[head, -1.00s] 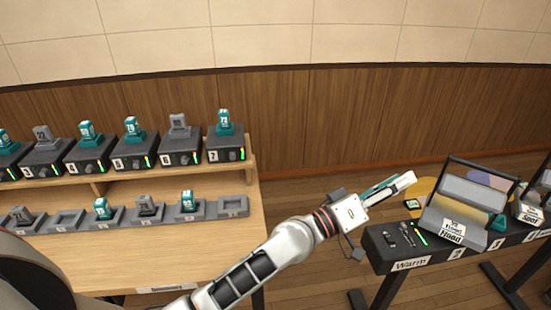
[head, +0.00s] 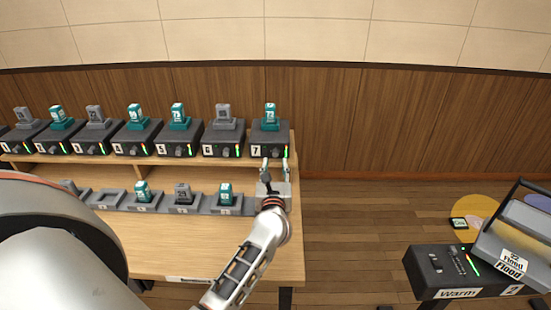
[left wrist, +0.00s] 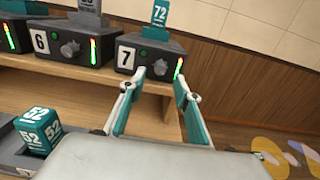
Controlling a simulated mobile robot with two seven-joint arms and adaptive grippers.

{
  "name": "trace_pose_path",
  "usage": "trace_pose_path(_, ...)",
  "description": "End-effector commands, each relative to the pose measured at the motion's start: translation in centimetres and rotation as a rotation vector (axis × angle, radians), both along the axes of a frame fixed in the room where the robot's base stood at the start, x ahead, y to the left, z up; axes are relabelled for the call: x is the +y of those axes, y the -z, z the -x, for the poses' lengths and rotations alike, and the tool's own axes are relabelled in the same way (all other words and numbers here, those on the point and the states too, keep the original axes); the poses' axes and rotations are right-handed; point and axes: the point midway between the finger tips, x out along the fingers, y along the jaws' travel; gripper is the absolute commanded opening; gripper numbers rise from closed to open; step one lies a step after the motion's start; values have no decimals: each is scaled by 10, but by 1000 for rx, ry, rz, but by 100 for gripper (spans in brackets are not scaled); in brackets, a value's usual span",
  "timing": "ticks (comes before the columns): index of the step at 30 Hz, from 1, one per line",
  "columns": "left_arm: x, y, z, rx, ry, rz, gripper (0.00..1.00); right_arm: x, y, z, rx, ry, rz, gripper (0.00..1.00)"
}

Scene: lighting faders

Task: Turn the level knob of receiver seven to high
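Receiver seven (head: 269,138) is a dark box at the right end of the raised shelf, with a teal block marked 72 (head: 270,117) on top. Its knob (left wrist: 160,67) is a small dark dial on the front face, between the "7" label and a lit green-to-red strip, clear in the left wrist view. My left gripper (head: 275,163) is in front of and a little below receiver seven. Its two fingers (left wrist: 159,78) are apart and empty, either side of the knob in the left wrist view; they appear short of it. My right gripper is not in view.
Receiver six (head: 223,139) stands close on the left, with more receivers beyond. Below, a row of grey docks holds several blocks, including a teal one marked 52 (left wrist: 40,130). A dark fader box labelled Warm (head: 440,272) stands at lower right. Floor is clear between.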

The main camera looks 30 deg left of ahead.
Motion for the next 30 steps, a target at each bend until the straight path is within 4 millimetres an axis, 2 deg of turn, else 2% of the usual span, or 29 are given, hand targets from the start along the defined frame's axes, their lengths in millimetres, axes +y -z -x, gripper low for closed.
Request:
trace_pose_path(3,11,-1,-16,-1,-1,-3,32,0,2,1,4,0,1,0)
trace_pose_path(9,20,0,-33,0,1,-2,32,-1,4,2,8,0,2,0)
trace_pose_path(19,22,0,-36,1,1,-3,32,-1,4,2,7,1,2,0)
trace_pose_path(20,22,0,-36,1,1,-3,27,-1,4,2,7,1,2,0)
trace_pose_path(23,22,0,-36,1,1,-3,1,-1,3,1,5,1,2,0)
trace_pose_path(30,22,-1,-36,10,1,-18,0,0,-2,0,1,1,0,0)
